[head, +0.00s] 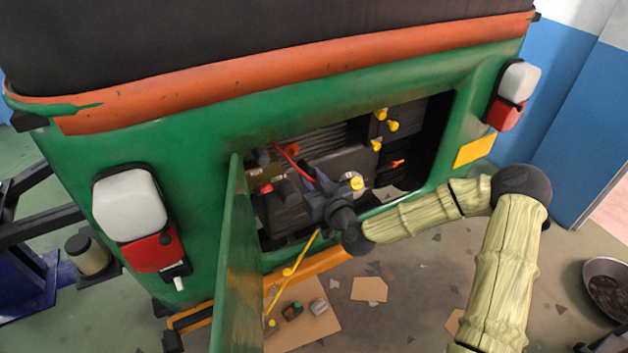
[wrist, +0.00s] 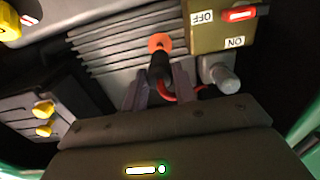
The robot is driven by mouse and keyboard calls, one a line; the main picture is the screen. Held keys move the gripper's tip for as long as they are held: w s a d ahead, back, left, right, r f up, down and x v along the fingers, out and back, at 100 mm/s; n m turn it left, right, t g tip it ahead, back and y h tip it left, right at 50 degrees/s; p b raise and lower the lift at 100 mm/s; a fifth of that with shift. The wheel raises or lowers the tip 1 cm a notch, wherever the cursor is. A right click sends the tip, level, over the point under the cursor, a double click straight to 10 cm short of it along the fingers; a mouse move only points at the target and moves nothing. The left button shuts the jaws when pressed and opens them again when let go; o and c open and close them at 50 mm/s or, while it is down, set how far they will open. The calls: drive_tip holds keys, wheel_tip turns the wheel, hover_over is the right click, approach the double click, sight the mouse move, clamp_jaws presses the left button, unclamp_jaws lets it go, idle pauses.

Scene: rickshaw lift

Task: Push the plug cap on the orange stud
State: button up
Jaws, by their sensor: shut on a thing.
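My gripper (head: 312,182) reaches into the open compartment at the back of the green vehicle. In the wrist view its two fingers (wrist: 160,90) are closed on a dark plug cap (wrist: 160,66) with a red wire. The cap points at a round orange part (wrist: 160,42), which looks like the orange stud or its collar. In the head view this orange part (head: 292,150) sits just beyond my fingertips. The cap's end overlaps its lower edge in the wrist view. I cannot tell whether they touch. The fingers hide most of the cap in the head view.
A switch box (wrist: 215,30) marked ON and OFF and a grey cylinder (wrist: 222,78) are close beside the fingers. Yellow knobs (head: 380,115) are at the right inside. The open green door (head: 236,265) stands left of my gripper, and a yellow strut (head: 290,271) runs below it.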

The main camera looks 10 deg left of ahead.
sight(304, 167)
drive_tip(key=shift+b+x, duration=0.45)
drive_tip(key=shift+x, duration=1.8)
idle(0.7)
drive_tip(key=shift+w+a+b, duration=0.3)
drive_tip(key=shift+w+b, duration=0.15)
drive_tip(key=shift+b, duration=0.1)
idle(2.1)
drive_tip(key=o, duration=1)
drive_tip(key=shift+c, duration=0.7)
drive_tip(key=shift+b+v, duration=0.65)
drive_tip(key=shift+v, duration=3.4)
